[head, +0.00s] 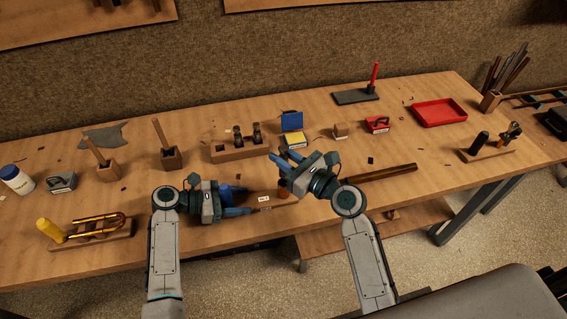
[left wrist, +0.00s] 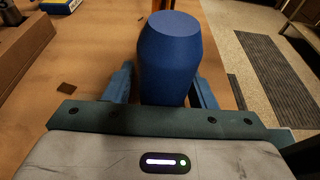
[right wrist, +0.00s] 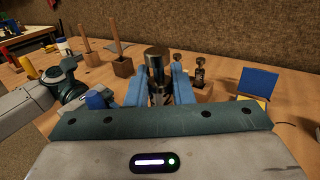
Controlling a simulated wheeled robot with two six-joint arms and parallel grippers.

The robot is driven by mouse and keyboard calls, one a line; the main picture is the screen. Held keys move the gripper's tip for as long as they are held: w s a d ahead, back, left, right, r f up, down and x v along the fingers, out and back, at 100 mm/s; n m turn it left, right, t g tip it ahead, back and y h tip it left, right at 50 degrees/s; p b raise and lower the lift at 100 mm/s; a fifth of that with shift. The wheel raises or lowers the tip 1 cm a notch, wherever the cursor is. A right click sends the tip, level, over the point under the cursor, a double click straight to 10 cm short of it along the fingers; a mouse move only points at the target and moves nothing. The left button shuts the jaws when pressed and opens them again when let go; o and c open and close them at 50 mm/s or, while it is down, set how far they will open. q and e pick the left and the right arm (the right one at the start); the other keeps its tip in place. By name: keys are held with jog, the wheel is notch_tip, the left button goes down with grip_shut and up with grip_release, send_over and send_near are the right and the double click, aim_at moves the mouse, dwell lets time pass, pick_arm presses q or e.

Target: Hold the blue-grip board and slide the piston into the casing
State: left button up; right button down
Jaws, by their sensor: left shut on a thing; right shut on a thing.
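My left gripper (head: 247,200) is shut on the blue grip (left wrist: 168,62), which stands between its fingers in the left wrist view. The board under it is mostly hidden; a white label (head: 264,199) shows just right of the fingers. My right gripper (head: 286,160) is shut on the piston (right wrist: 157,66), a shiny dark metal cylinder that looks upright in the right wrist view. A copper-brown cylinder (head: 283,187), perhaps the casing, shows below the right fingers. I cannot tell whether the piston touches it or is inside it. The blue grip also shows at left in the right wrist view (right wrist: 100,99).
A yellow-grip board with brass tubing (head: 90,238) lies at the left. A rack (head: 228,155) with two dark valves, a blue-lidded box (head: 292,122) and wooden posts stand behind. A long brown bar (head: 380,173) lies right; a red tray (head: 438,113) sits far right.

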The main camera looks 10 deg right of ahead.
jog(key=shift+f, duration=1.1)
jog(key=shift+f, duration=0.1)
jog(key=shift+f, duration=0.5)
jog(key=c, duration=1.3)
grip_release()
jog(key=shift+o, duration=0.2)
